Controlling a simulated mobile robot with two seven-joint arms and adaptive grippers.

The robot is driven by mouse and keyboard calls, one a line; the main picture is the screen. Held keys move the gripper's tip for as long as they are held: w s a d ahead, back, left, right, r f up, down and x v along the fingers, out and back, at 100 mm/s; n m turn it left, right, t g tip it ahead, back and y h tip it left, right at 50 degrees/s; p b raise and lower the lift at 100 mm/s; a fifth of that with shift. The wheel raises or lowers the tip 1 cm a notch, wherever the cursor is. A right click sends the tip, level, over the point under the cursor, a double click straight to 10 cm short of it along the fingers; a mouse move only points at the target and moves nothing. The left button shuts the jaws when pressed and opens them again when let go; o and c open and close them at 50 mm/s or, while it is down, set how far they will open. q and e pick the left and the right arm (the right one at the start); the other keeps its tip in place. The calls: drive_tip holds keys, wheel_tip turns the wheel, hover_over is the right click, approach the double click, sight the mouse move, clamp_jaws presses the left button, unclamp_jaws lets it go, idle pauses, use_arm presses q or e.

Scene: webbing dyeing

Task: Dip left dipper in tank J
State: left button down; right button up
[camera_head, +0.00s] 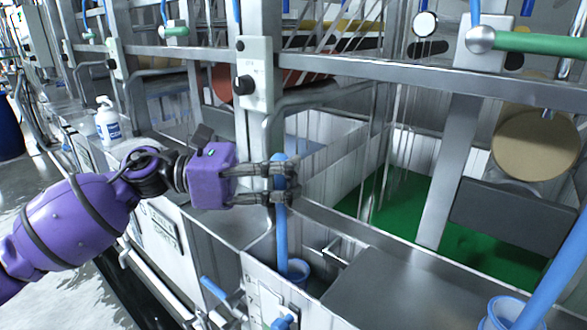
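The left dipper (281,225) has a blue upright handle and a blue cup (297,271) at its foot. The cup is low in a narrow metal compartment in front of the tanks. My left gripper (281,182), on a purple arm, reaches in from the left. Its two dark fingers lie around the upper part of the handle, one nearer and one farther. Whether they press on it cannot be told. A tank of green liquid (400,200) lies behind and to the right. No letter J can be read. My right gripper is not in view.
A second blue dipper (553,268) leans at the lower right. A metal post (258,100) with a control box and a horizontal rail (370,72) stand close to my gripper. A white bottle (107,122) stands at the left. A flat metal cover (385,290) is in front.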

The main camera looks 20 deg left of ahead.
use_arm(q)
wheel_tip(320, 180, down, 11)
drive_tip(key=b, duration=0.6)
drive_tip(key=shift+b, duration=0.4)
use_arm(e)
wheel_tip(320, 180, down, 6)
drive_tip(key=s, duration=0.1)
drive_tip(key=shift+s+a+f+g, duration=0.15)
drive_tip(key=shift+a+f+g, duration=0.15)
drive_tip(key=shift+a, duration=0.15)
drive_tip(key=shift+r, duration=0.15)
